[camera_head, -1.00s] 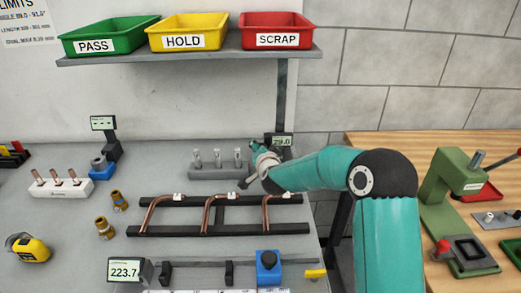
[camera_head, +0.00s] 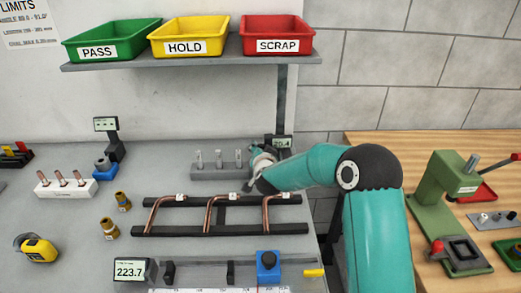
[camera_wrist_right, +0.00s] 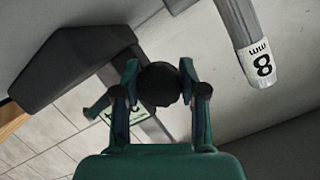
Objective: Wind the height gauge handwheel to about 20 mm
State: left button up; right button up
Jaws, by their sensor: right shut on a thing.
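The height gauge (camera_head: 281,142) stands at the back right of the grey bench, partly hidden behind my right gripper. Its small display reads about 20.4, though the digits are tiny. My right gripper (camera_head: 260,157) is at the gauge, seen from behind in the head view. In the right wrist view the two fingers close on either side of a dark round handwheel (camera_wrist_right: 160,84). The gauge's dark body (camera_wrist_right: 75,55) and a sliver of its green display show behind the fingers. My left gripper is not in view.
A grey block with several upright pins (camera_head: 219,170) stands just left of my gripper; a pin marked 8 mm (camera_wrist_right: 245,45) is close in the wrist view. A rack with bent copper tubes (camera_head: 220,232) lies in front. The bins' shelf (camera_head: 190,62) is above.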

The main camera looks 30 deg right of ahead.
jog(key=o, duration=0.9)
jog(key=shift+s, duration=0.1)
jog(key=v, duration=1.1)
jog(key=shift+s+a, duration=0.25)
jog(key=shift+s, duration=0.1)
